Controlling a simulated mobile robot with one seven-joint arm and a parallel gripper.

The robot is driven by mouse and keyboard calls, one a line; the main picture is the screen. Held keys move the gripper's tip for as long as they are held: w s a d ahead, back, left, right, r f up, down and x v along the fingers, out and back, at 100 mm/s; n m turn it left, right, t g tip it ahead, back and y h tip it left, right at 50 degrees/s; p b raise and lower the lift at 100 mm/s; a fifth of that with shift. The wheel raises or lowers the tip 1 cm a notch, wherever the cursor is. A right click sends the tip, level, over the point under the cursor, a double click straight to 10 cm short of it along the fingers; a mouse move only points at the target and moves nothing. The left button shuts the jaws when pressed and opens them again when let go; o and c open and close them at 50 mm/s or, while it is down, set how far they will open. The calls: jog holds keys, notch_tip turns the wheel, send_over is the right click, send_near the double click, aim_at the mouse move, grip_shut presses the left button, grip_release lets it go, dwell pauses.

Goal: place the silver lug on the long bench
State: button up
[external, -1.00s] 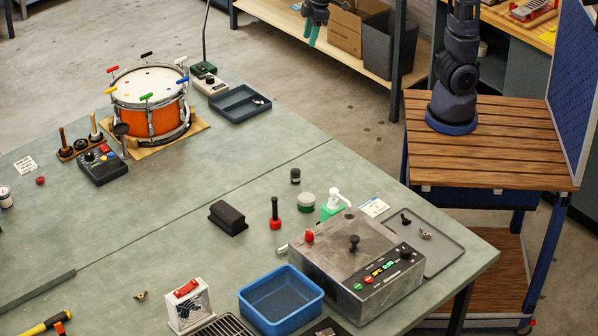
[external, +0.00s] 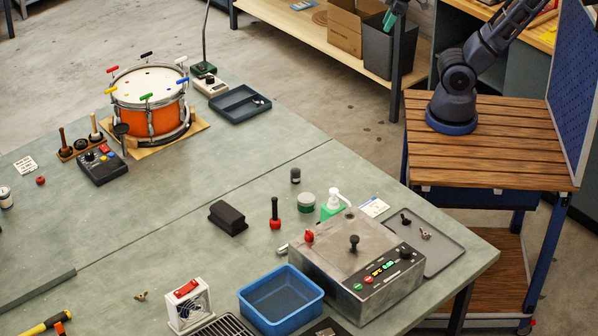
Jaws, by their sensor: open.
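The long bench (external: 150,245) is a grey-green worktop filling the left and middle of the view. A small silvery piece (external: 261,101) lies in the dark blue tray (external: 238,113) near the drum; it may be the silver lug, but it is too small to tell. A small brownish metal piece (external: 426,234) lies on the grey tray at the right.
An orange drum (external: 150,105) with coloured T-handles stands at the back left. A metal control box (external: 355,265), a blue bin (external: 281,300) and a small fan unit (external: 189,305) crowd the front. A soap bottle (external: 333,203) stands behind the box. The middle left of the bench is clear.

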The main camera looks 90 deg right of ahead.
jog(key=shift+o, duration=0.5)
jog(key=shift+s+d+f, duration=0.35)
jog(key=shift+s+f, duration=0.15)
jog(key=shift+s, duration=0.25)
jog(key=shift+w, duration=0.1)
